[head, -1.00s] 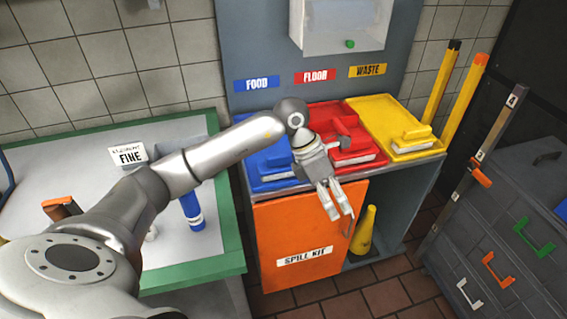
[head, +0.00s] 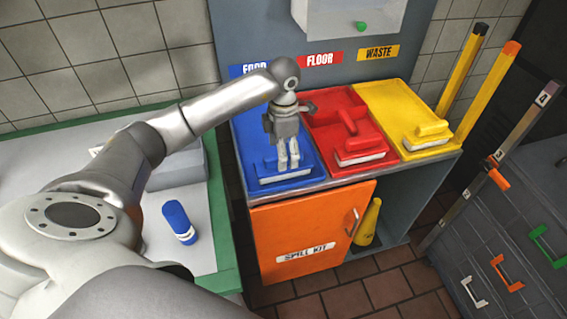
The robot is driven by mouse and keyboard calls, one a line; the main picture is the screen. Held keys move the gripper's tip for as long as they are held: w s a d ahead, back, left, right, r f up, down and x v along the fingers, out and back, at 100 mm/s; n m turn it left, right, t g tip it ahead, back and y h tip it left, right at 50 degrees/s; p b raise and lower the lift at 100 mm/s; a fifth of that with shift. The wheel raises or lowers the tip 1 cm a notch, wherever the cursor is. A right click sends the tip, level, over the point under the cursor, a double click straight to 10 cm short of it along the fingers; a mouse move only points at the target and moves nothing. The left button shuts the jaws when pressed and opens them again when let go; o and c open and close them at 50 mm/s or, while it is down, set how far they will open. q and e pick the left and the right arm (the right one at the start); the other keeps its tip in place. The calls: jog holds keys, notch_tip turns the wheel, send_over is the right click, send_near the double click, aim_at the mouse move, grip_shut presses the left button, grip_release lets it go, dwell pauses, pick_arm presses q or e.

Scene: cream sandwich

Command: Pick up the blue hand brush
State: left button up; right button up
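The blue hand brush (head: 268,171) lies at the front of the blue dustpan tray (head: 303,180) under the FOOD label, its white bristles along the front edge. My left gripper (head: 288,167) points down right over the brush. Its two fingers are apart with a narrow gap between them, and the tips reach the brush handle. The fingers cover part of the handle, so I cannot tell whether they touch it. My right gripper is not in view.
A red tray with a red brush (head: 360,150) and a yellow tray with a yellow brush (head: 428,135) stand to the right. Below is an orange cabinet door (head: 310,230), ajar beside a yellow cone (head: 368,222).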

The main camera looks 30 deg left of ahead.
aim_at(267, 171)
pick_arm(q)
jog(key=shift+f, duration=0.35)
jog(key=shift+f+p, duration=0.3)
jog(key=shift+f, duration=0.1)
notch_tip(267, 171, down, 4)
jog(key=shift+w+a+r+p, duration=0.1)
jog(key=shift+w+r+p, duration=0.1)
jog(key=shift+p, duration=0.45)
jog(key=shift+f, duration=0.45)
jog(key=c, duration=1.2)
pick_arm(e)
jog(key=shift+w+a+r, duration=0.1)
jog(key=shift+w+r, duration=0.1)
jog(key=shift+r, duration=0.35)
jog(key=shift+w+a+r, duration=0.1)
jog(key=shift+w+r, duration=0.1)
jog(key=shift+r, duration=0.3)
